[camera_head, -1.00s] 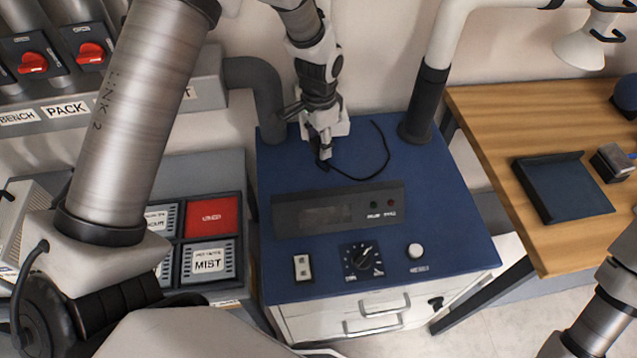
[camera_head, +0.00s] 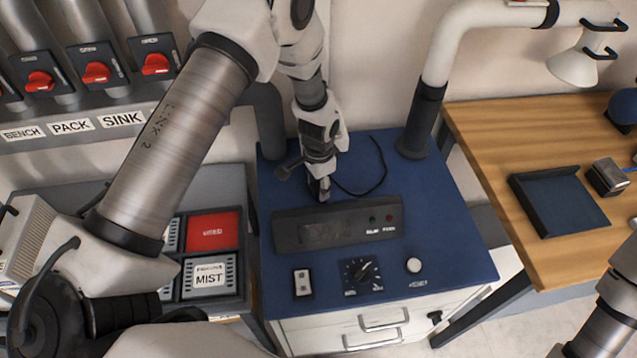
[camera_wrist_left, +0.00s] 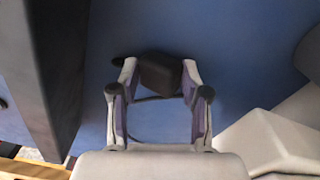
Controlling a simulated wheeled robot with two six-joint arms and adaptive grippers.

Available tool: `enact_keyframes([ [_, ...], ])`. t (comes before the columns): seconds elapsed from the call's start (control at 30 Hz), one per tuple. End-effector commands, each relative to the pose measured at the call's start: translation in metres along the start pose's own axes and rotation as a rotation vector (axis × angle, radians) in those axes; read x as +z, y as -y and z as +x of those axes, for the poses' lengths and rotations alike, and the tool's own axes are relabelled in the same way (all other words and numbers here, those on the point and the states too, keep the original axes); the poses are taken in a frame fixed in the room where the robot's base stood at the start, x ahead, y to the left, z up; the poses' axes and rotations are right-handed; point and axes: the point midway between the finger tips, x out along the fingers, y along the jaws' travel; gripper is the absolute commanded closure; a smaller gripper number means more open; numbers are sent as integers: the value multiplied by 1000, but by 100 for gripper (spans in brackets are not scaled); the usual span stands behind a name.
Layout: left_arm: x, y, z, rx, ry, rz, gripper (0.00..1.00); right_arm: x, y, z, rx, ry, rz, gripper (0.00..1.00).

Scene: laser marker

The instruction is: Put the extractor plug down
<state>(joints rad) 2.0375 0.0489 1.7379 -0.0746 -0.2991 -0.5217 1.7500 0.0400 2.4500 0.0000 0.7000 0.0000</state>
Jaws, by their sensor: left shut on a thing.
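My left gripper (camera_head: 319,188) is over the blue top of the extractor cabinet (camera_head: 440,235), just behind its dark control panel. In the left wrist view my left gripper (camera_wrist_left: 160,95) is shut on the black extractor plug (camera_wrist_left: 162,74), with a finger on each side of it. A thin black cord (camera_head: 378,160) runs from near the gripper in a loop over the blue top. I cannot tell whether the plug touches the surface. In the head view the plug is mostly hidden by the gripper. The fingers of my right gripper are not in view.
The control panel (camera_head: 338,225) stands in front of my left gripper, with a rocker switch, dial and white button nearer the front. A white pipe with a black collar (camera_head: 422,118) rises at the back right. A wooden bench (camera_head: 500,130) holds a dark tray (camera_head: 560,200).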

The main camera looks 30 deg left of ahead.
Motion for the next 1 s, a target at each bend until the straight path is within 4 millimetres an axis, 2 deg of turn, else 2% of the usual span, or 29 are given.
enact_keyframes([
  [0.23, 1, -1, 7, 2, 4, 0, 100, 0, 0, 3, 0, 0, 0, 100],
  [0.27, 1, -1, 7, 2, 4, 0, 47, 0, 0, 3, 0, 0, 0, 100],
  [0.3, 1, -1, 7, 2, 4, 0, 33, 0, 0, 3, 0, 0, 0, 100],
  [0.33, 1, -1, 7, 2, 4, 0, 28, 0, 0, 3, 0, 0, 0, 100],
  [0.73, 0, 0, 1, 1, 1, 0, 28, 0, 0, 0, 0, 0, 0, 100],
  [0.83, 0, 0, -14, 0, 0, 0, 28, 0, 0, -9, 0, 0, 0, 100],
  [0.87, 0, 0, -14, -1, -1, 0, 28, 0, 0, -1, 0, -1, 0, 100],
  [1.0, -1, 0, -48, -2, -4, 0, 28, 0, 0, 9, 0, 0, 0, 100],
])
